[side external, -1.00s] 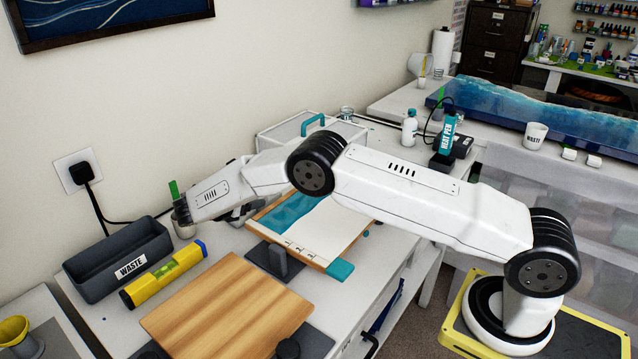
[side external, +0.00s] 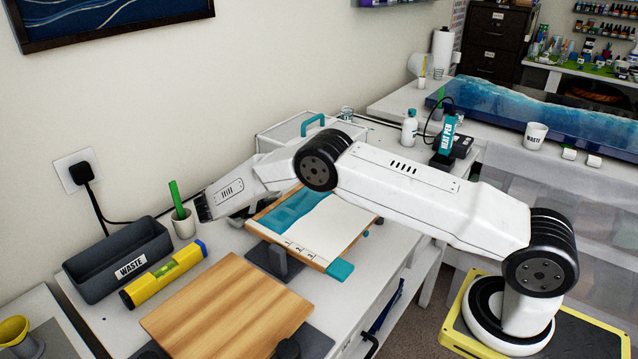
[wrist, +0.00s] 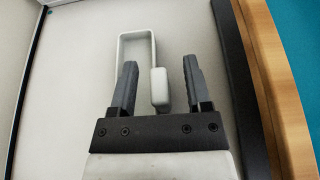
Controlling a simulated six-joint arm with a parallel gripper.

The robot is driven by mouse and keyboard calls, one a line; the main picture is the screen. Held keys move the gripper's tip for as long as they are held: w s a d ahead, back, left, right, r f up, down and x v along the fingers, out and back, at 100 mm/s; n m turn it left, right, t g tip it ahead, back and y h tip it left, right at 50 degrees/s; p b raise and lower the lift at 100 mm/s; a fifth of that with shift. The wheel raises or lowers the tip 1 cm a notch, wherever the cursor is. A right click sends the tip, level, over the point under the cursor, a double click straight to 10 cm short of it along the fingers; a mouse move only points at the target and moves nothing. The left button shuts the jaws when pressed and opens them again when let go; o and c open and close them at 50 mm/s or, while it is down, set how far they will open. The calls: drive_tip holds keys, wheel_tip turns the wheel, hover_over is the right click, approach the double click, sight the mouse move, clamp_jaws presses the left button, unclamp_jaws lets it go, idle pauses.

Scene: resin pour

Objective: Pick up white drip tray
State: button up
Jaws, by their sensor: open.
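The white drip tray (wrist: 121,62) shows in the wrist view as a narrow, rimmed white shape on the pale tabletop, with a raised rounded tab (wrist: 160,90) on its right side. My gripper (wrist: 160,62) is open, its two dark fingers on either side of the tab with a gap on each side. No contact shows. The near end of the tray is hidden behind the fingers and gripper body. In the side view my wrist hangs over the bench left of the teal-and-white panel, and the tray is hidden behind my arm.
The wooden-edged panel (side external: 330,222) on dark supports lies close to the gripper's right in the wrist view (wrist: 275,85). A cup with a green stick (side external: 184,226), a WASTE bin (side external: 120,262), a yellow level (side external: 165,275) and a wooden board (side external: 228,308) are nearby.

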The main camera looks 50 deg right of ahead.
clamp_jaws()
drive_tip(key=shift+r, duration=0.15)
idle(0.4)
drive_tip(key=shift+r, duration=1.25)
drive_tip(key=shift+s+r, duration=0.1)
drive_tip(key=shift+r, duration=0.25)
drive_tip(key=s+a+r, duration=0.1)
drive_tip(key=s+r, duration=0.8)
drive_tip(key=s, duration=0.4)
drive_tip(key=shift+s+a+r, duration=0.25)
drive_tip(key=shift+s+r, duration=0.05)
drive_tip(key=shift+s, duration=0.05)
